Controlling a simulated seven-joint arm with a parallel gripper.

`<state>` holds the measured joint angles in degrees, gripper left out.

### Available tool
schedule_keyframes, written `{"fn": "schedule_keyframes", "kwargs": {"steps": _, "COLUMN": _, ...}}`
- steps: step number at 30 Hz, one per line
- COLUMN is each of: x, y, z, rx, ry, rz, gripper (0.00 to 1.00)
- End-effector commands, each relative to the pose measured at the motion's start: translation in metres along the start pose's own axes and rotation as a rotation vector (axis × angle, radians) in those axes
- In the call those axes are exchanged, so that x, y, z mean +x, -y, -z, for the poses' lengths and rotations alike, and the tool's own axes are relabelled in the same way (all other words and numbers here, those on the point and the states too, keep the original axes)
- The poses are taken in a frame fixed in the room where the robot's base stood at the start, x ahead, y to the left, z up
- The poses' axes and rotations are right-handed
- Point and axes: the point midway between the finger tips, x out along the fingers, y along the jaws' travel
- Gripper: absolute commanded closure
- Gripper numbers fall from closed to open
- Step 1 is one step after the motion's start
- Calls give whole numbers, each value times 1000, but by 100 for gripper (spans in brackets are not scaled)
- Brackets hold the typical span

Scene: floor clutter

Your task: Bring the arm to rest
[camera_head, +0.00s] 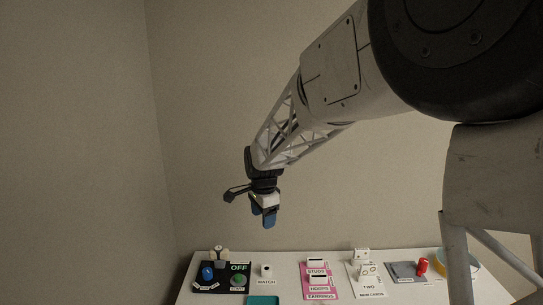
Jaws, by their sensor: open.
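My arm reaches in from the upper right and ends in my gripper (265,215), which hangs in the air above the back left part of the white table (215,292). The gripper has blue fingertips pointing down. It is open, and I see nothing held between the fingers. It is apart from the table and from everything on it.
On the table stand a black panel (222,267) marked OFF with blue and green knobs, a teal tray (263,300), a pink card (308,290), white cards (368,288), a grey mat (403,272), a red object (423,266) and a bowl (470,262). Walls rise behind and left.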

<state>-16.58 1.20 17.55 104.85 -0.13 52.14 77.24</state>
Motion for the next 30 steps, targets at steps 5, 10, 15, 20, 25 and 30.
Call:
{"fn": "schedule_keyframes", "kwargs": {"steps": 5, "x": -30, "y": -49, "z": 12, "rx": -108, "ry": -9, "rz": 18, "gripper": 37}}
{"fn": "schedule_keyframes", "kwargs": {"steps": 10, "x": -53, "y": -95, "z": 20, "rx": -214, "ry": -20, "rz": 31, "gripper": 37}}
{"fn": "schedule_keyframes", "kwargs": {"steps": 15, "x": -71, "y": -142, "z": 25, "rx": -320, "ry": -32, "rz": 43, "gripper": 37}}
{"fn": "schedule_keyframes", "kwargs": {"steps": 20, "x": -84, "y": -186, "z": 27, "rx": -420, "ry": -46, "rz": 52, "gripper": 37}}
{"fn": "schedule_keyframes", "kwargs": {"steps": 25, "x": -94, "y": -233, "z": 26, "rx": -527, "ry": -63, "rz": 59, "gripper": 37}}
{"fn": "schedule_keyframes", "kwargs": {"steps": 30, "x": -101, "y": -280, "z": 23, "rx": -633, "ry": -81, "rz": 65, "gripper": 37}}
